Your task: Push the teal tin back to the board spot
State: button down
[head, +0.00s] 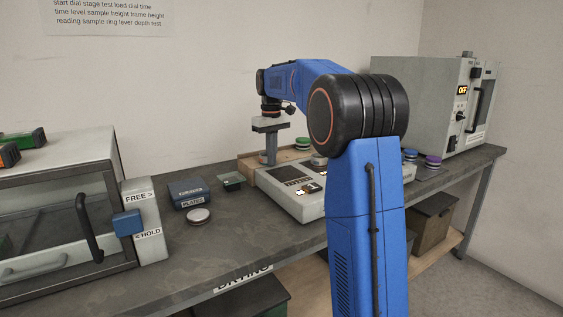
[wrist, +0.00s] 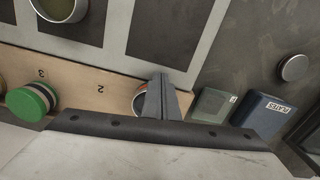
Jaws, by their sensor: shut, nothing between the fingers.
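No tin in either view is clearly teal. A green-lidded tin (wrist: 33,100) stands on the wooden board beside the number 3; it also shows in the head view (head: 302,141). My gripper (wrist: 160,80) is shut and empty, pointing down over the board (wrist: 85,84) near the number 2. Its fingers partly cover a tin with a red band and pale rim (wrist: 138,103); I cannot tell whether they touch it. In the head view my gripper (head: 269,163) is at the board's left end (head: 246,165). My arm hides part of the bench.
A grey panelled device (head: 283,190) lies in front of the board, with a round tin (wrist: 60,8) on it. A blue plates box (head: 191,193), a small grey-green box (head: 231,182) and a silver-lidded tin (head: 199,215) stand left. Blue (head: 410,155) and purple (head: 433,160) tins stand right.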

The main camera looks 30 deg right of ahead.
jog(key=w, duration=0.3)
jog(key=w+a, duration=0.1)
jog(key=w, duration=0.2)
jog(key=shift+s, duration=0.15)
